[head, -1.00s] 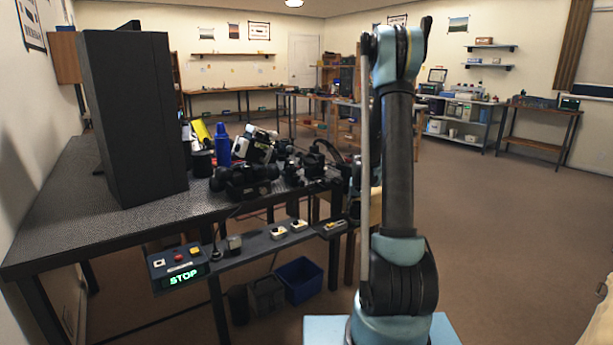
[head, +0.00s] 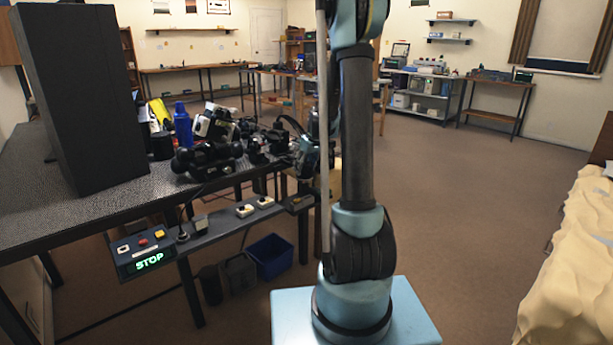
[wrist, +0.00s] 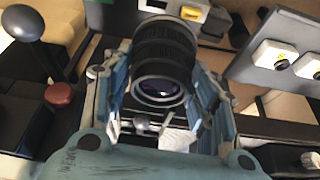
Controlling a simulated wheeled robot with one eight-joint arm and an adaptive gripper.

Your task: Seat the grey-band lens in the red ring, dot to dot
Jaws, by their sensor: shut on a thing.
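In the wrist view my gripper (wrist: 166,78) has its blue fingers on both sides of a black ribbed lens (wrist: 165,45) and is shut on it. A pale grey rim surrounds the lens's near glass, which shines purple. I cannot make out a dot on it, nor tell whether this rim is the grey band. I cannot pick out the red ring in either view. In the head view the end of my arm is by the table's right end, largely hidden behind my own arm links.
A black table (head: 100,205) holds a tall dark panel (head: 82,100), a blue bottle (head: 182,125) and several black camera parts (head: 208,157). A box with a lit STOP sign (head: 148,262) hangs at its front edge. A blue bin (head: 270,257) stands below.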

